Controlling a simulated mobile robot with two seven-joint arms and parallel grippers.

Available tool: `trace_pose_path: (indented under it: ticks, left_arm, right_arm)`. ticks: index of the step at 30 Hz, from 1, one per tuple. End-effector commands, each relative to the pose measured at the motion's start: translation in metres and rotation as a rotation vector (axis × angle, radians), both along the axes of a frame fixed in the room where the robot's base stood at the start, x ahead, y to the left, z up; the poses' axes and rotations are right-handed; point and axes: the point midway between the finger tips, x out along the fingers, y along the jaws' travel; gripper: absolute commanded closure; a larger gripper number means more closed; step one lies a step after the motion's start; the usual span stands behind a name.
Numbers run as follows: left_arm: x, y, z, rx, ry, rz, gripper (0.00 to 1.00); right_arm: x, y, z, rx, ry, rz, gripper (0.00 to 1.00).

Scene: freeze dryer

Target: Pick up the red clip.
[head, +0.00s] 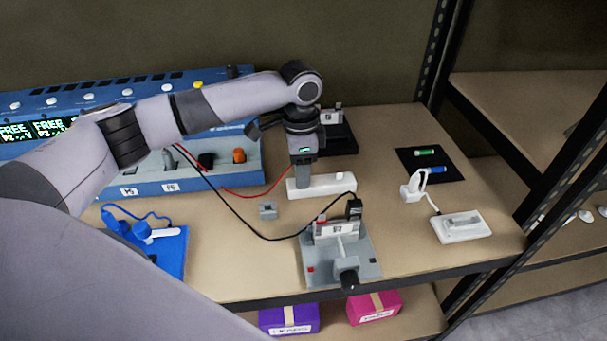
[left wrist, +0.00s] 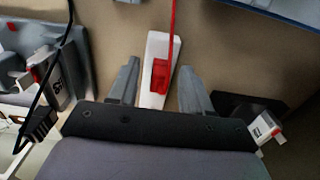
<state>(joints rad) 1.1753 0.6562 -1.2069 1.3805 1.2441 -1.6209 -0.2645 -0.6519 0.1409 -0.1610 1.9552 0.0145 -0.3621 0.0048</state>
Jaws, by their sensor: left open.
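The red clip (left wrist: 160,76) lies on a white block (left wrist: 157,48) in the left wrist view, with a red wire (left wrist: 172,18) running up from it. My left gripper (left wrist: 159,68) is open, with one finger on each side of the clip and a gap on both sides. In the head view my left gripper (head: 303,178) points down at the left part of the white block (head: 332,185) and hides the clip. The red wire (head: 262,191) ends near the gripper. My right gripper is not in view.
A blue power supply (head: 200,178) stands at the back left. A grey fixture (head: 350,262) with a black clip (head: 354,208) is in front. A small grey block (head: 267,210) stands left of it. A blue board (head: 172,255) is at the front left; a black mat (head: 405,160) is at the right.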

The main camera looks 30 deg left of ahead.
Motion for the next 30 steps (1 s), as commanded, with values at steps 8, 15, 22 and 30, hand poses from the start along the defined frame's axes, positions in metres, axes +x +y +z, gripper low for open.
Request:
trace_pose_path:
  ticks: [8, 15, 22, 30]
  left_arm:
    - [0.0000, -0.0005, -0.0094, 0.000, -0.001, -0.002, 0.51]
    - [-0.0001, -0.0006, -0.0092, 0.000, -0.001, -0.002, 1.00]
    - [0.0000, -0.0006, -0.0090, 0.000, -0.001, -0.002, 1.00]
    - [0.0005, -0.0008, -0.0012, -0.001, -0.003, -0.002, 1.00]
  right_arm:
    - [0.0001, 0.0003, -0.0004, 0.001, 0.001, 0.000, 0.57]
    - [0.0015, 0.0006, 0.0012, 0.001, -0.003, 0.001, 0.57]
    - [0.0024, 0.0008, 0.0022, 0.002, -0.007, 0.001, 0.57]
    - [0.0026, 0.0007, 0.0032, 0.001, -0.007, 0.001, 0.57]
